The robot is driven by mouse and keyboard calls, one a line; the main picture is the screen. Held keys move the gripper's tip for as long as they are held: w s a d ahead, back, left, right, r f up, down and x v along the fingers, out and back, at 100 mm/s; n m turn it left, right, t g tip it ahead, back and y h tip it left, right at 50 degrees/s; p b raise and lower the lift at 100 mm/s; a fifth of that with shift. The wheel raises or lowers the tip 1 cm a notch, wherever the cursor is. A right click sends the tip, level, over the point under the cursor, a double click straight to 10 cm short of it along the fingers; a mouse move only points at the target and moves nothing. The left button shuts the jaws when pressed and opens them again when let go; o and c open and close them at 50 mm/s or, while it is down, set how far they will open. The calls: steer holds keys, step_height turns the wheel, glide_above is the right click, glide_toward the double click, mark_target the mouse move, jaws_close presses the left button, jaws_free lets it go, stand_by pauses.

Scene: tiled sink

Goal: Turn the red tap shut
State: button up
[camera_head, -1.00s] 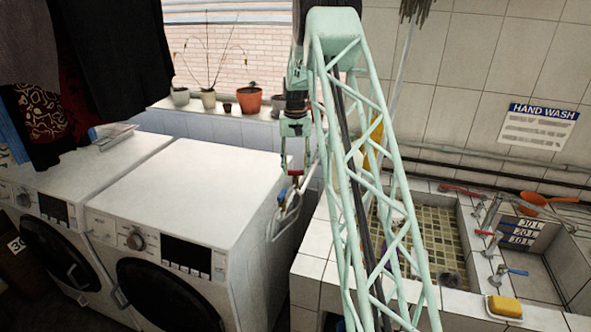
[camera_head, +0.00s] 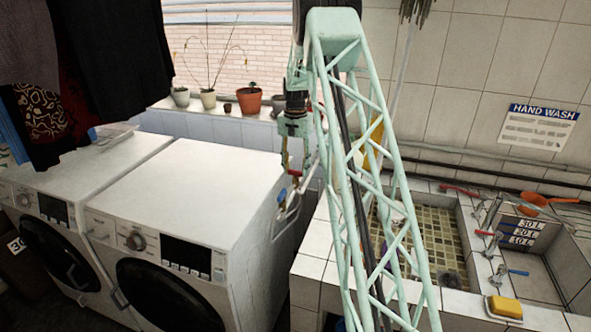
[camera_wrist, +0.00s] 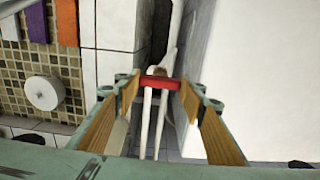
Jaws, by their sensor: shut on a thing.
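The red tap (camera_head: 294,172) is on thin white pipework in the gap between the right washing machine and the tiled sink block. Its red handle (camera_wrist: 161,83) lies crosswise between my fingertips in the wrist view. My gripper (camera_head: 293,163) points down at it, and in the wrist view my gripper (camera_wrist: 160,86) has a fingertip at each end of the handle. It is shut on the handle. A blue tap (camera_head: 281,196) sits just below and to the left. The valve under the red handle is mostly hidden.
The right washing machine (camera_head: 190,195) stands close on the left. The tiled sink block (camera_head: 318,240) is close on the right. Another red-handled tap (camera_head: 484,233) and a blue-handled tap (camera_head: 518,272) are at the sink. Potted plants (camera_head: 249,100) line the sill behind.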

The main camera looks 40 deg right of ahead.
mark_target(296, 171)
steer(key=o, duration=0.8)
steer(key=shift+o, duration=0.2)
steer(key=shift+r, duration=0.1)
step_height(296, 171, up, 12)
stand_by(0.4)
stand_by(0.6)
